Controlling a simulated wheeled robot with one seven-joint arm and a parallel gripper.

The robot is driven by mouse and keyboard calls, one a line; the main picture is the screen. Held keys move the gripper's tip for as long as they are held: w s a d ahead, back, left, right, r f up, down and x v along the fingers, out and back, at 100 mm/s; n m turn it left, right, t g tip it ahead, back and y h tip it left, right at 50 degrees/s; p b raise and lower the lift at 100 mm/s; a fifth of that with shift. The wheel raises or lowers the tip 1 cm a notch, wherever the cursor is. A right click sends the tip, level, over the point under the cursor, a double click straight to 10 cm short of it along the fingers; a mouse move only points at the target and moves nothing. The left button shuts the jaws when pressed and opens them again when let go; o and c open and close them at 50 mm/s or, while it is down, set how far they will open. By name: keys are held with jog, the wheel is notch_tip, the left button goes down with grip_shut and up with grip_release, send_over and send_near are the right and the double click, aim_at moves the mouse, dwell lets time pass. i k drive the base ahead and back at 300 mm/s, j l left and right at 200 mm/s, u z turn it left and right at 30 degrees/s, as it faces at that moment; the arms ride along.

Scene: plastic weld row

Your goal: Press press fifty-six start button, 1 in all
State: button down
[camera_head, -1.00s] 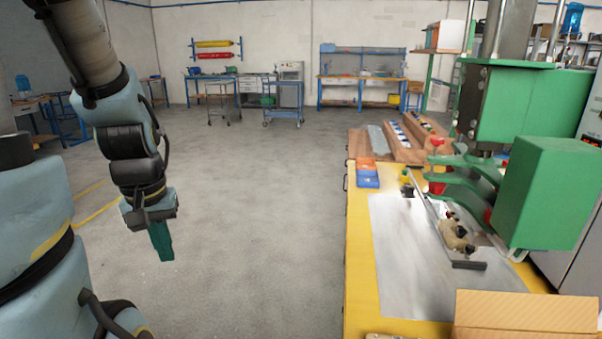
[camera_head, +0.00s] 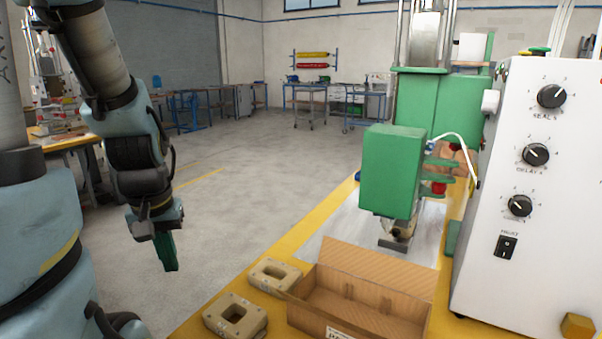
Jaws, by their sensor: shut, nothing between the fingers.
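A green button on a yellow base (camera_head: 540,51) sits on top of the white control box (camera_head: 522,150) at the right; no label beside it can be read, so I cannot tell for sure that it is the start button. The box belongs beside the green press (camera_head: 390,170), and its front carries several black dials and a black rocker switch (camera_head: 506,246). No press number is readable. My gripper (camera_head: 167,254) hangs at the left, pointing down over the floor, shut and empty, far from the box.
A yellow-edged bench (camera_head: 195,325) runs in front of me. An open cardboard box (camera_head: 370,318) and two tan blocks (camera_head: 235,316) with openings lie on it. A yellow piece (camera_head: 577,326) is by the control box. Open floor (camera_head: 240,200) lies to the left.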

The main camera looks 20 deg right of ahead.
aim_at(537, 51)
jog(key=k+l+u, duration=0.45)
jog(key=k+l, duration=1.1)
jog(key=k, duration=0.1)
